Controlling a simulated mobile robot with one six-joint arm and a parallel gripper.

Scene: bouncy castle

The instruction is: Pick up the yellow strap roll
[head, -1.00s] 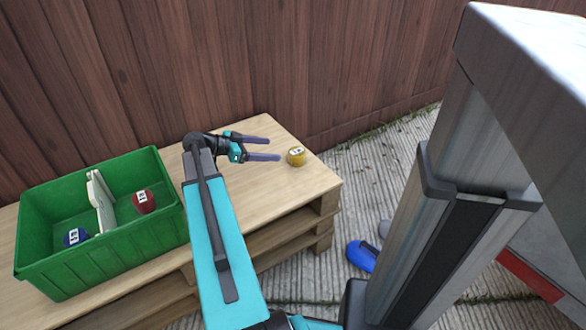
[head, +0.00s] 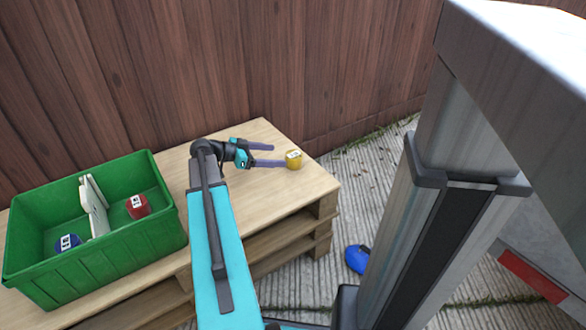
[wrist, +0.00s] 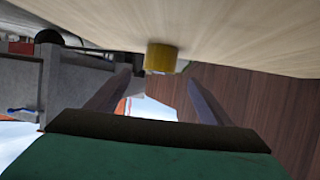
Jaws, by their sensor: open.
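The yellow strap roll (head: 293,160) sits on the pallet table (head: 262,199) near its right end. It has a pale label on its upper side. My gripper (head: 280,155) is open and empty, its two fingers pointing right toward the roll. In the head view the nearer fingertip is close to the roll; I cannot tell whether it touches. In the wrist view the yellow roll (wrist: 161,57) shows beyond the fingertips, between the lines of the two fingers (wrist: 160,88).
A green crate (head: 115,243) stands on the left of the table, with a white divider (head: 93,205), a red roll (head: 138,206) and a blue roll (head: 68,244) inside. A wooden fence (head: 215,65) runs behind. A blue object (head: 357,259) lies on the ground at right.

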